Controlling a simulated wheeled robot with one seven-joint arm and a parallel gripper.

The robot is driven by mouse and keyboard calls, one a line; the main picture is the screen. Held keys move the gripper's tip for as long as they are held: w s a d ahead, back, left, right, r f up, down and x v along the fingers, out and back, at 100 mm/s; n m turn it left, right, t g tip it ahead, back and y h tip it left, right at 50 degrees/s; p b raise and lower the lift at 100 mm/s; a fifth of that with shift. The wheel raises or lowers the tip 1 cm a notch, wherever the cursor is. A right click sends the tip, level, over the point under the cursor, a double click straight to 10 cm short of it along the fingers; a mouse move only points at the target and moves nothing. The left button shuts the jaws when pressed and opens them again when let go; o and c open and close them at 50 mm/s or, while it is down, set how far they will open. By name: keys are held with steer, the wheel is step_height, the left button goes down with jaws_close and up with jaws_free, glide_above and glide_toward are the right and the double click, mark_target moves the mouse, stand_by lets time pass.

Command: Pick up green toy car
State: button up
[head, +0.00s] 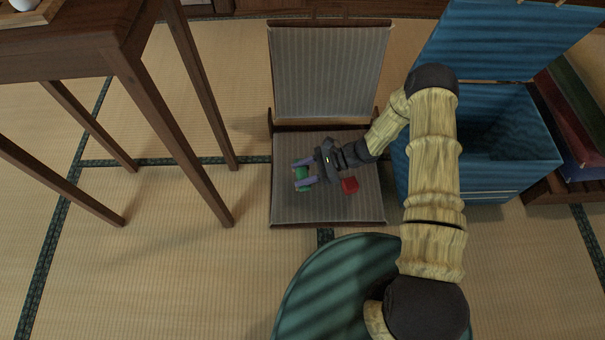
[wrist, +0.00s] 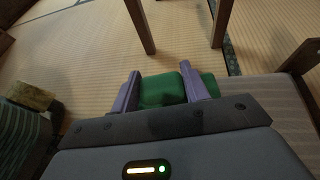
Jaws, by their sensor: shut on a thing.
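The green toy car (head: 301,173) is between the two purple fingers of my gripper (head: 303,176), over the grey seat of the low legless chair (head: 290,208). In the wrist view the green toy car (wrist: 161,90) fills the space between the fingertips (wrist: 165,88), and part of it shows beyond the right finger. My gripper is shut on it. Its lower side is hidden by the gripper body in the wrist view. I cannot tell whether it touches the seat.
A small red block-like thing (head: 349,185) lies on the seat beside my gripper. A blue open-lidded chest (head: 480,180) stands right of the chair. A tall wooden table (head: 128,62) stands at left. Tatami floor between table and chair is clear.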

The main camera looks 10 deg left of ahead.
steer(key=shift+r+p, duration=0.45)
steer(key=shift+r, duration=0.85)
